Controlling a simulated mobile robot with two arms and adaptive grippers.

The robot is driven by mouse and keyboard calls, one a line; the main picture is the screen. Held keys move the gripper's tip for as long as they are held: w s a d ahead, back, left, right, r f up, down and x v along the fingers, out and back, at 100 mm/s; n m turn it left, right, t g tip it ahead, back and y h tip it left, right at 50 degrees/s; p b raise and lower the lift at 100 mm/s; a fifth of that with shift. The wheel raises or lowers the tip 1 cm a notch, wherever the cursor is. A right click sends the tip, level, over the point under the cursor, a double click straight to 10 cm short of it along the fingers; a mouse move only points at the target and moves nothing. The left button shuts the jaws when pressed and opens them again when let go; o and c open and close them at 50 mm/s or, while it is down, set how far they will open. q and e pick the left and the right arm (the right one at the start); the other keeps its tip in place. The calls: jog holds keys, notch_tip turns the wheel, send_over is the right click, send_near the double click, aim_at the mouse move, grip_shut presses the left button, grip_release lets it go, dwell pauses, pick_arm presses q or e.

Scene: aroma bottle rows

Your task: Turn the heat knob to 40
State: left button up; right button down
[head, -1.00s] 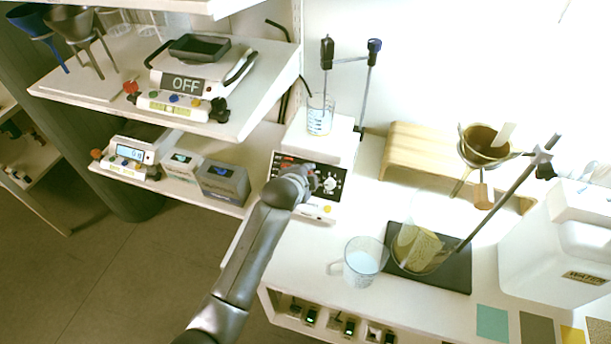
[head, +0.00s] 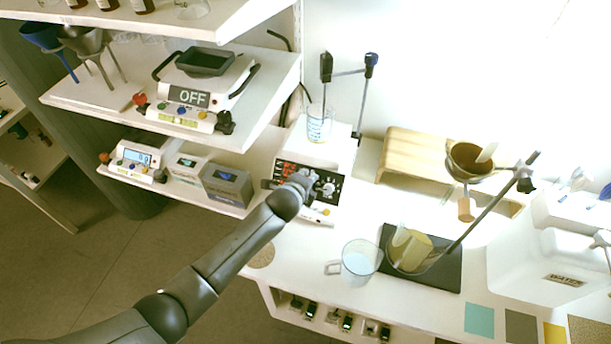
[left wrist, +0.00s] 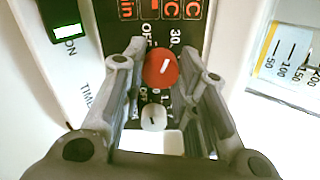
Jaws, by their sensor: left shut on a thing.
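The heating device (head: 318,150) stands against the wall, with a black control panel (head: 325,188) on its front. My left gripper (head: 308,179) is at this panel and hides part of it. In the left wrist view, my left gripper (left wrist: 162,56) has its fingers on either side of a round red knob (left wrist: 160,68) and is shut on it. The knob's white mark points up in that view, near the printed "OFF" and "30". A pale knob (left wrist: 153,117) sits below the red one, between the fingers. My right gripper is not in view.
A glass beaker (head: 319,122) stands on the device. Shelves with a scale marked OFF (head: 190,97) are at the left.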

pick_arm(q)
jog(key=m+p, duration=0.3)
jog(key=m, duration=0.2)
jog(key=shift+m, duration=0.3)
jog(key=shift+s+f+m+p, duration=0.1)
jog(key=shift+m+p, duration=0.9)
jog(key=shift+m, duration=0.7)
jog(key=shift+f, duration=0.1)
jog(key=o, duration=1)
jog(key=shift+o, duration=0.2)
jog(key=v, duration=1.2)
